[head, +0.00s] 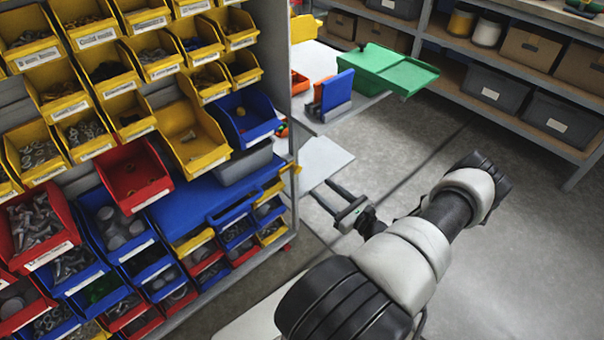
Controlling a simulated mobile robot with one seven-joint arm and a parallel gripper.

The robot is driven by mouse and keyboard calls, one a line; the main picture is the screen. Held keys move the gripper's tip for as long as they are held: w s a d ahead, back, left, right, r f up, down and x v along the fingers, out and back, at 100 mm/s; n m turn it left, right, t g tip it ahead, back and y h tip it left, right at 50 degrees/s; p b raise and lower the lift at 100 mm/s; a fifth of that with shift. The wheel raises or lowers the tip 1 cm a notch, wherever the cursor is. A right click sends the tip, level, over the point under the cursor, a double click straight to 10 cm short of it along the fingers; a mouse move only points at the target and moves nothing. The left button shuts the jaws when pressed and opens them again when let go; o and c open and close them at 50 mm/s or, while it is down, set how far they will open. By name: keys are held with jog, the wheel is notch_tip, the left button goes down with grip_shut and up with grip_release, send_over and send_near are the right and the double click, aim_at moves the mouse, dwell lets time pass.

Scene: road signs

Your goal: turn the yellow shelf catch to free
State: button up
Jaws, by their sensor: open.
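No part shows clearly as the yellow shelf catch. A small yellow piece (290,168) sits at the right edge of the bin rack, and I cannot tell whether it is the catch or how it is turned. My gripper (320,188) is open and empty, its two dark fingers pointing up and left. It is to the right of the yellow piece and lower in the picture, apart from it. The fingers appear close to the front edge of a pale lower shelf panel (322,160); contact cannot be told.
The bin rack (288,70) with yellow, red and blue bins fills the left. A side shelf (345,112) holds a blue bin (336,92) and a green box (385,68). Grey shelving (545,138) with boxes stands at the back right. Floor (530,250) at right is clear.

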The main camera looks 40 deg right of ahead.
aim_at(299, 170)
jog(key=w, duration=0.3)
jog(key=w+b, duration=0.1)
jog(key=w, duration=0.3)
jog(key=w+a, duration=0.1)
jog(key=w, duration=0.3)
jog(key=c, duration=1)
